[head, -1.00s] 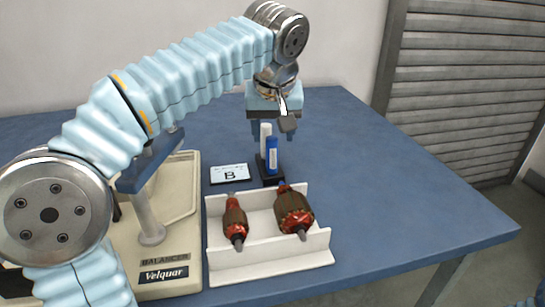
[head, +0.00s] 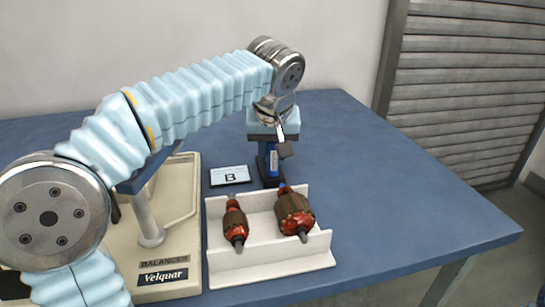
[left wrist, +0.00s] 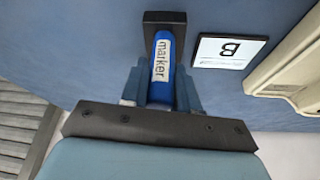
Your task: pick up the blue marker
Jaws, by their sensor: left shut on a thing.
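The blue marker (head: 273,160) stands upright in a small dark holder (head: 271,179) behind the white tray. Its label reads "marker" in the left wrist view (left wrist: 161,62), where the dark holder (left wrist: 164,17) shows at its far end. My left gripper (head: 270,152) has come down over the marker from above and is shut on it. In the left wrist view the blue fingers (left wrist: 160,88) press on both sides of the marker. The marker's lower end is still at the holder. My right gripper is out of view.
A card marked B (head: 230,175) lies left of the holder. In front, a white tray (head: 270,265) holds two red-and-brown armatures (head: 235,220) (head: 294,212). A beige balancer (head: 165,279) stands at left. The blue table's right side (head: 400,200) is clear.

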